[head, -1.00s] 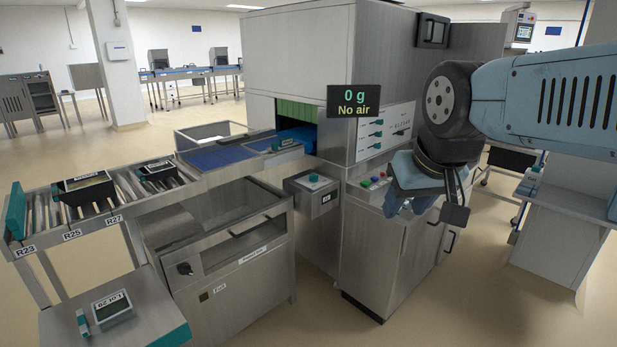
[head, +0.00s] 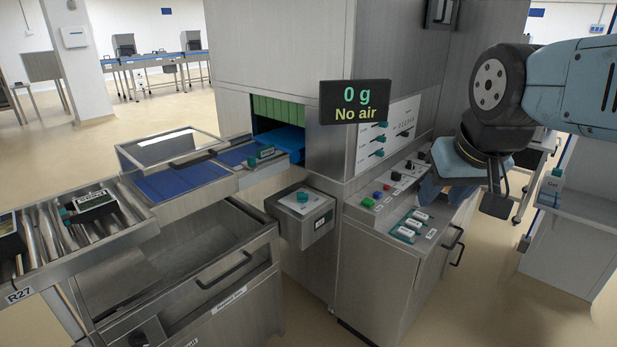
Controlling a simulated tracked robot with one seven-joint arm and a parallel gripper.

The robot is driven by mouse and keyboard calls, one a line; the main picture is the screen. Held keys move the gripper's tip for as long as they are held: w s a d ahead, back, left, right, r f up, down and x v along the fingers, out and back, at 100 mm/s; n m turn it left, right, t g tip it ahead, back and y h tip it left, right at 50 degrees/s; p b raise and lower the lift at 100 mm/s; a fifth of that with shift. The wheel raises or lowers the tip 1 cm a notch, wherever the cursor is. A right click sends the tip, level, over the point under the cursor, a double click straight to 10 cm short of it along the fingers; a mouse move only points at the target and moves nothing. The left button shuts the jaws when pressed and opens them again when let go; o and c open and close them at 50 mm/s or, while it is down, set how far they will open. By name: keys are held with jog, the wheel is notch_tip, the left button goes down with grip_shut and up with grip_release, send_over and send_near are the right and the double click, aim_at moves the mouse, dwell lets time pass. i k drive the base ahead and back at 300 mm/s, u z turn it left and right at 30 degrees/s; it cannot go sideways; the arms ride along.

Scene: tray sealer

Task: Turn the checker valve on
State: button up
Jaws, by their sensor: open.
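A grey steel box (head: 305,226) with a teal knob (head: 303,198) on its sloped top stands out at the front corner of the machine, left of the control desk. The knob may be the checker valve; its label is too small to read. A black display (head: 355,103) above reads "0 g" and "No air". More teal handles (head: 379,139) sit on the white upright panel (head: 391,133). My gripper (head: 431,192) is open and empty, pointing down over the right part of the control desk, well right of the box. Its fingertips are partly hidden.
An open drawer (head: 215,260) and a roller conveyor (head: 100,230) lie left. A shelf unit (head: 570,240) stands right, with clear floor between it and the desk.

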aim_at(302, 197)
jog(key=u, duration=0.2)
jog(key=i, duration=1)
jog(key=u, duration=0.85)
jog(key=i, duration=0.4)
jog(key=u, duration=0.2)
jog(key=k, duration=0.85)
jog(key=u, duration=0.2)
jog(key=i, duration=0.85)
jog(key=z, duration=0.1)
